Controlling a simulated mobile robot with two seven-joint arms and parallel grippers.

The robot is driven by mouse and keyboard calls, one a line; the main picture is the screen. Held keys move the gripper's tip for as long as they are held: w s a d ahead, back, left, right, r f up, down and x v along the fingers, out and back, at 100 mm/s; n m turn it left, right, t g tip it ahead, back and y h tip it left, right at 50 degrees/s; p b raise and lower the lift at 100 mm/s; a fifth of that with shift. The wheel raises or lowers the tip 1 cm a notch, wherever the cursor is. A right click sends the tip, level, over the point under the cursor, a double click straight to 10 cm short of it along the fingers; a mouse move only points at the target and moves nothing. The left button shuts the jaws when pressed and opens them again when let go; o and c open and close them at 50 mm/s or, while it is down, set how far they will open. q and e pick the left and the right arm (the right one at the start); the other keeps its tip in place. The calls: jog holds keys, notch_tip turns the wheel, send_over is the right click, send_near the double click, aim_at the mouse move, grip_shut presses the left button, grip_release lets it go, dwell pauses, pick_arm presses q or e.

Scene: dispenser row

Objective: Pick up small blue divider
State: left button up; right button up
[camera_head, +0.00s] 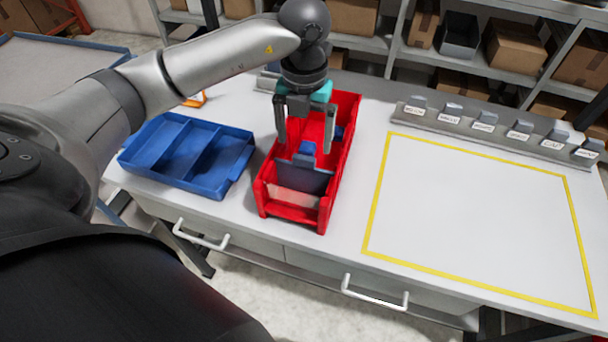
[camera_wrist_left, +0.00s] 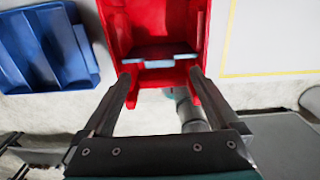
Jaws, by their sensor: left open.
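A blue divider (camera_head: 303,177) with a raised tab stands across the inside of a red bin (camera_head: 348,125), near its front end. The divider also shows in the left wrist view (camera_wrist_left: 160,54), seen from above between the bin's side walls. My left gripper (camera_head: 305,145) is open, pointing down over the red bin, with its fingers to either side of the tab in the picture. In the left wrist view its fingertips (camera_wrist_left: 160,76) are apart with nothing held between them. Another bit of blue (camera_head: 339,132) shows farther back in the bin, partly hidden by a finger. My right gripper is not in view.
A blue tray (camera_head: 241,142) with compartments lies left of the red bin. A yellow-outlined area (camera_head: 470,220) on the table at right is empty. A grey rack (camera_head: 437,121) with labelled slots stands behind it. Shelves (camera_head: 440,58) with boxes are at the back.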

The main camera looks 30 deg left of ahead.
aim_at(304, 157)
pick_arm(q)
notch_tip(304, 157, down, 5)
jog(key=shift+f, duration=0.1)
grip_shut()
dwell(0.9)
